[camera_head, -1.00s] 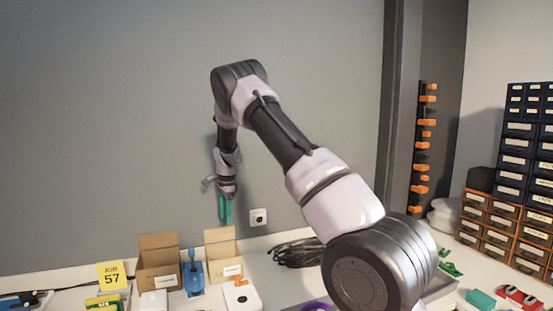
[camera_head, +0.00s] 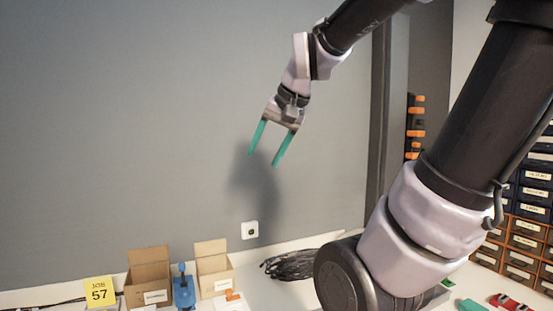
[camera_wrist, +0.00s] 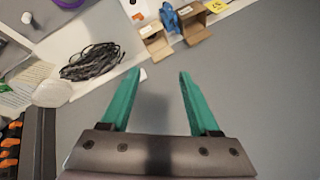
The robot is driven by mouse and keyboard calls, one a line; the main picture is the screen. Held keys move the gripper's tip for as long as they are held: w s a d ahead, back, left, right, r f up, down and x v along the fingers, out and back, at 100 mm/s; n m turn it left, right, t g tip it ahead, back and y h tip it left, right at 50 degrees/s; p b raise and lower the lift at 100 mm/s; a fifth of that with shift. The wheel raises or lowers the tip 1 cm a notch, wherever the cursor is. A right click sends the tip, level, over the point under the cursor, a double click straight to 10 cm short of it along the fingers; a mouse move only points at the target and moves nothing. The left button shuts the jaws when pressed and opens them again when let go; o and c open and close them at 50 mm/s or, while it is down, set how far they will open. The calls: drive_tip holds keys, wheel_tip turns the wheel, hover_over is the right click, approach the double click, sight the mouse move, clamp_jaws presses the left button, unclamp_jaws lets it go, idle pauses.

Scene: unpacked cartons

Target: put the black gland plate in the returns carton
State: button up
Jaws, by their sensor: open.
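My gripper (camera_head: 263,160) is open and empty, raised high in front of the grey wall, well above the bench. Its teal fingers also show spread apart in the wrist view (camera_wrist: 157,72). Two open cardboard cartons stand at the back of the bench, a left carton (camera_head: 149,272) and a right carton (camera_head: 212,264). Both have white labels too small to read, so I cannot tell which is the returns carton. They also show at the top of the wrist view, one (camera_wrist: 157,46) beside the other (camera_wrist: 194,24). I cannot make out the black gland plate in either view.
A blue device (camera_head: 183,289) stands between the cartons. A yellow sign (camera_head: 99,291) reading JOB 57 is at the left. A black cable bundle (camera_head: 290,265) lies right of the cartons. Drawer cabinets (camera_head: 530,235) stand at the right. A wall socket (camera_head: 249,230) is below my gripper.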

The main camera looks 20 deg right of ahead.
drive_tip(key=shift+n+t+h, duration=0.3)
drive_tip(key=shift+n+t, duration=0.1)
drive_tip(key=shift+n, duration=0.4)
drive_tip(key=s, duration=0.2)
drive_tip(key=s+f, duration=0.1)
drive_tip(key=s, duration=0.2)
drive_tip(key=shift+s+d, duration=0.1)
drive_tip(key=shift+d, duration=0.05)
